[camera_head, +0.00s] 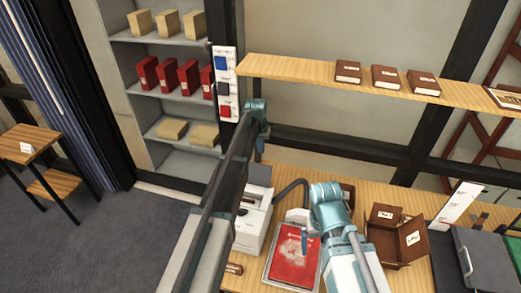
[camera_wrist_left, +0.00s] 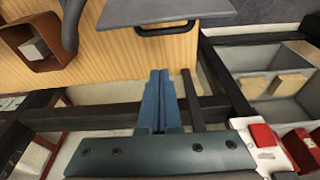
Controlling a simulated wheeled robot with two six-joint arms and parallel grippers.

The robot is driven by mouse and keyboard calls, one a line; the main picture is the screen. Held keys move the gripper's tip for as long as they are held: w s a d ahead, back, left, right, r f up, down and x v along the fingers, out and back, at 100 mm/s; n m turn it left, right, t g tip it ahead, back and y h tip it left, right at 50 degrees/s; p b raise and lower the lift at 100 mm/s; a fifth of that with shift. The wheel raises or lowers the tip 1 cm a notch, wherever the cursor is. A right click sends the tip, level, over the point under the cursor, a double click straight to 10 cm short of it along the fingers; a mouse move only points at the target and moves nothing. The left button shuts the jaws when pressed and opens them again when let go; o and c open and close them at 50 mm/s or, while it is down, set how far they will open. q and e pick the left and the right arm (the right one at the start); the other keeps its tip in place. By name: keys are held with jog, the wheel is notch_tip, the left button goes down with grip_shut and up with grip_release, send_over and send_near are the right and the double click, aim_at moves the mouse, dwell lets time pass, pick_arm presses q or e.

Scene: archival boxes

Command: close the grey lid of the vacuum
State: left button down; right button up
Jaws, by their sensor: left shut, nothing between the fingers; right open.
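The vacuum (camera_head: 254,222) is a white box on the wooden table, left of the middle in the head view. Its grey lid (camera_head: 259,175) appears raised at the back of the box, partly hidden by my left arm. The lid also shows at the top of the left wrist view (camera_wrist_left: 160,10), with a dark handle (camera_wrist_left: 168,28) on its edge. My left gripper (camera_head: 259,153) points down behind the lid, apart from it. Its blue fingers (camera_wrist_left: 158,75) are shut and empty. My right gripper (camera_head: 305,243) is open above the red book.
A red book (camera_head: 292,262) lies on a pale tray right of the vacuum. A dark hose (camera_head: 290,186) arches beside the vacuum. An open brown box (camera_head: 385,248) and a grey-lidded case (camera_head: 490,262) stand farther right. A wooden shelf (camera_head: 300,72) runs above the table.

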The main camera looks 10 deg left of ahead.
aim_at(255, 172)
pick_arm(q)
jog(key=b+x, duration=0.7)
jog(key=x, duration=0.1)
jog(key=s+p, duration=0.1)
jog(key=s+r, duration=0.1)
jog(key=s+r+p, duration=0.1)
jog(key=shift+s+r+p, duration=0.25)
jog(key=shift+s+p, duration=0.1)
jog(key=shift+s, duration=0.05)
